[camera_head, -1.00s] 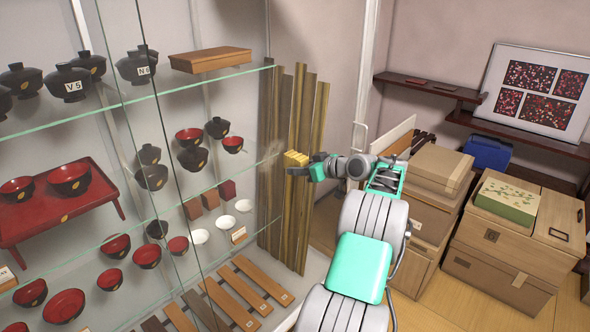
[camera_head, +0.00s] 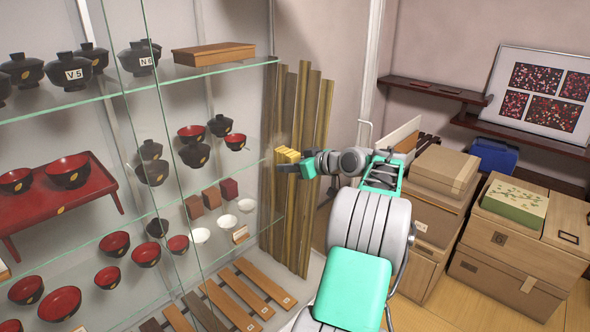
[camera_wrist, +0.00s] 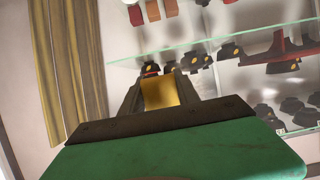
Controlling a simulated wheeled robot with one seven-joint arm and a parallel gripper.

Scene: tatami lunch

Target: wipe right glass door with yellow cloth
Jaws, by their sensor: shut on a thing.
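The yellow cloth (camera_head: 287,156) is a small folded pad at the tip of my gripper (camera_head: 284,162). My gripper is shut on it. In the wrist view the cloth (camera_wrist: 159,93) shows as a yellow patch between the two dark fingers. The right glass door (camera_head: 235,105) is a clear pane in front of the shelves, right of the thin dark vertical edges. The cloth is at the right part of this pane, before the wooden slats. I cannot tell whether it touches the glass.
Glass shelves (camera_head: 150,86) behind the pane hold lidded black bowls, red bowls and white dishes. Upright wooden slats (camera_head: 305,190) stand at the cabinet's right end. Stacked cardboard boxes (camera_head: 440,180) and a green patterned box (camera_head: 514,202) stand to the right of my arm.

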